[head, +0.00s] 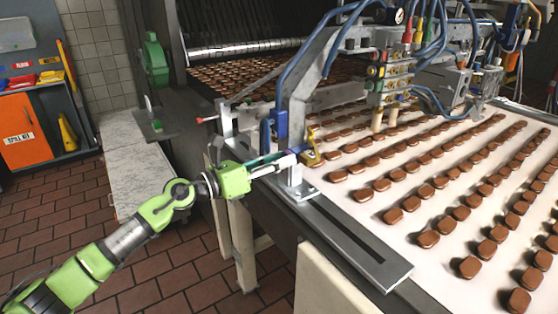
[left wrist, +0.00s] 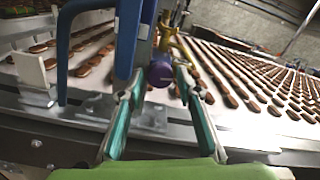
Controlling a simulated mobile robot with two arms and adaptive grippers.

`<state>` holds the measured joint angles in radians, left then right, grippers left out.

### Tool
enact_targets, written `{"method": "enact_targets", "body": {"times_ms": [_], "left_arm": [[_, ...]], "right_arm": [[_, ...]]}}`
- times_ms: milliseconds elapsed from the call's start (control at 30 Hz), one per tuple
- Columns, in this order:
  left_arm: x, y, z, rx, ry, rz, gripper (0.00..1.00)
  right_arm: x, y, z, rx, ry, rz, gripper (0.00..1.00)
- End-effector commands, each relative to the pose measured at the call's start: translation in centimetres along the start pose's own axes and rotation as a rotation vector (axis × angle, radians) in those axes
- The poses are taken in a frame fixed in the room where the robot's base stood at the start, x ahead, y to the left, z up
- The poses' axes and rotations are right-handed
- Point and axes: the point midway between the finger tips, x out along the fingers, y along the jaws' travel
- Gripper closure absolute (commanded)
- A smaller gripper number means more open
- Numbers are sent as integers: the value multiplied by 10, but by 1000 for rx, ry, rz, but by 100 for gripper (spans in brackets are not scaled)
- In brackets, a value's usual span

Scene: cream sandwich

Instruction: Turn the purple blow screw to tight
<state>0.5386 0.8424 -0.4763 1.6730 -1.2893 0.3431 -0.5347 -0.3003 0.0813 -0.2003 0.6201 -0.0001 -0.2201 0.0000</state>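The purple blow screw (left wrist: 160,71) shows as a round purple knob in the middle of the left wrist view, below a brass-yellow fitting (left wrist: 168,38). My left gripper (left wrist: 159,84) has its two teal fingers spread, one to each side of the knob. A gap shows between the knob and the fingers; I cannot tell whether the tips reach past it. In the head view, my left gripper (head: 290,158) is at the machine's near edge, pointing right toward the brass fitting (head: 311,157). The screw cannot be made out there. My right gripper is not in view.
A blue bracket (left wrist: 127,38) stands close left of my gripper in the left wrist view. A metal rail (head: 350,240) edges the white conveyor (head: 345,208), which carries rows of brown biscuits. Hoses and nozzles hang above. Tiled floor (head: 180,265) is free at the left.

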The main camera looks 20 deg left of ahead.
Motion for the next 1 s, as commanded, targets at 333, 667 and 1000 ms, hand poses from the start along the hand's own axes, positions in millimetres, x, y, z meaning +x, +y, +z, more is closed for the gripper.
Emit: {"method": "enact_targets", "body": {"times_ms": [333, 667, 1000], "left_arm": [[-13, 1, -1, -2, 1, 1, 68], [-70, 1, -2, -3, 3, 2, 68], [-112, 0, -2, -3, 2, 0, 68]], "right_arm": [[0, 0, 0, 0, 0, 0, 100], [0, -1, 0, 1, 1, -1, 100], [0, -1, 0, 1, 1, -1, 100]]}}
